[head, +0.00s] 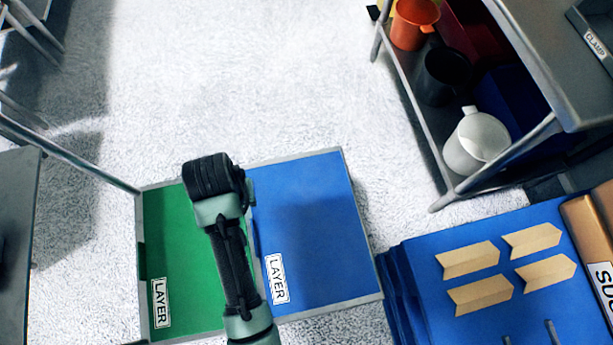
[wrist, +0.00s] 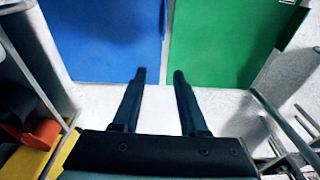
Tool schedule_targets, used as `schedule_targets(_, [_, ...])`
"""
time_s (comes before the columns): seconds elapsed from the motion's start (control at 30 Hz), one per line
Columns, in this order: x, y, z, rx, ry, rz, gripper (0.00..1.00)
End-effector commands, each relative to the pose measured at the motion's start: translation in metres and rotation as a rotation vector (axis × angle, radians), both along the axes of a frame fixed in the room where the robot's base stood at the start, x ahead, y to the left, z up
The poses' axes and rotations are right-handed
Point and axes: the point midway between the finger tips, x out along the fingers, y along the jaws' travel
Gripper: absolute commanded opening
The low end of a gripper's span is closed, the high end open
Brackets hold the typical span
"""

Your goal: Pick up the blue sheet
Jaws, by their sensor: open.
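The blue sheet (head: 308,225) is a flat rectangle with a white LAYER label near its lower left corner in the head view. It lies in a pale-edged frame beside a green sheet (head: 180,235), which also has a LAYER label. In the wrist view the blue sheet (wrist: 105,38) is at upper left and the green sheet (wrist: 225,40) at upper right. My gripper (wrist: 160,76) is open and empty, its tips by the sheets' near edge in the picture. I cannot tell its height above them. My arm hides part of both sheets in the head view.
A metal shelf (head: 445,180) at upper right holds an orange mug (head: 412,22), a dark mug (head: 447,75) and a white mug (head: 478,140). A blue surface (head: 440,315) with several tan folded pieces is at lower right. Bare pale floor (head: 250,80) lies beyond the sheets.

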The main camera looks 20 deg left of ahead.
Motion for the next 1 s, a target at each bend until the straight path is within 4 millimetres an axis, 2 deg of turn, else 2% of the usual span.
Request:
schedule_targets(0.03, [-0.017,-0.004,-0.022,-0.032,0.048,0.014,0.42])
schedule_targets(0.1, [-0.032,-0.008,-0.035,-0.062,0.092,0.026,0.42])
schedule_targets(0.2, [-0.041,-0.011,-0.050,-0.081,0.119,0.032,0.42])
schedule_targets(0.5, [-0.040,-0.011,-0.104,-0.081,0.118,0.032,0.42])
schedule_targets(0.8, [-0.039,-0.011,-0.122,-0.079,0.116,0.031,0.42])
schedule_targets(1.0, [-0.038,-0.014,-0.153,-0.079,0.116,0.032,0.42])
